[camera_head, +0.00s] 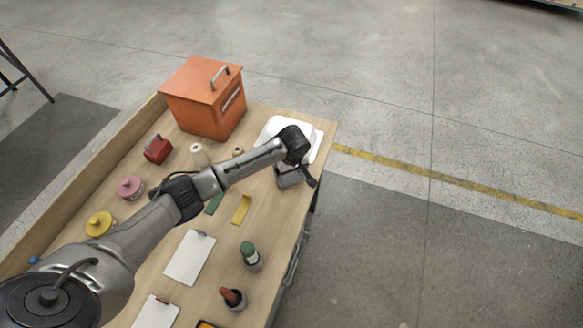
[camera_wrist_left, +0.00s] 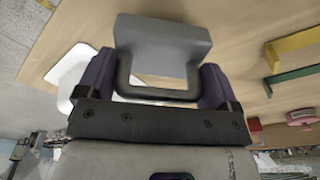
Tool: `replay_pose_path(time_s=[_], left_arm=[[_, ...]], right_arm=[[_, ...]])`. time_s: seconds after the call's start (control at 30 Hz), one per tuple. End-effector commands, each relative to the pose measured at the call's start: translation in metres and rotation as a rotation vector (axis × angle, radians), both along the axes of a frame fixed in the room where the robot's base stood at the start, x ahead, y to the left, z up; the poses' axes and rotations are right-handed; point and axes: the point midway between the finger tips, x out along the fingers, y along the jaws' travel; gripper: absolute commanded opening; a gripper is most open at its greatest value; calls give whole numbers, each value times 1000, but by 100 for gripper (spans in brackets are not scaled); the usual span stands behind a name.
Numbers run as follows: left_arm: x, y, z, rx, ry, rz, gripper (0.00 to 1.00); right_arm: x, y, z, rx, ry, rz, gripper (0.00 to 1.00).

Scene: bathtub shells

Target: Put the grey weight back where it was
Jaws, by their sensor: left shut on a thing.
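The grey weight is a block with a dark looped handle; it fills the upper middle of the left wrist view (camera_wrist_left: 163,42). My left gripper (camera_wrist_left: 155,84) is shut on its handle, one finger on each side. In the head view the grey weight (camera_head: 288,178) shows under my left wrist, near the table's right edge, and my left gripper (camera_head: 303,174) partly hides it. I cannot tell whether the weight touches the table. My right gripper is not in view.
A white dish-like thing (camera_head: 318,146) lies behind my left wrist. An orange box (camera_head: 205,105) and a red weight-like block (camera_head: 157,150) stand farther left. Green and yellow brackets (camera_head: 241,209), white boards (camera_head: 188,257) and several small containers are on the wooden table.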

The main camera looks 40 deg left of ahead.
Motion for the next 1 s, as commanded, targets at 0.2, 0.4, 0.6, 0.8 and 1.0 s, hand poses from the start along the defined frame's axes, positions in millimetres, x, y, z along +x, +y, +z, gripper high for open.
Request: replay_pose_path(time_s=[0.2, 0.4, 0.6, 0.8, 1.0], left_arm=[[1, 0, -19, -1, -4, 0, 17], [1, 0, -18, 0, -5, -1, 17], [1, 0, -21, -1, -4, 0, 17], [0, 0, -24, 0, 0, 0, 100], [0, 0, -23, 0, -1, 0, 100]], right_arm=[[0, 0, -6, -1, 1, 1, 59], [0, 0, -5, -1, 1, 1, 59], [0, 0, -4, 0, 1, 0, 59], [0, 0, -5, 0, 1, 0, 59], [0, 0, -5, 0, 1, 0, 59]])
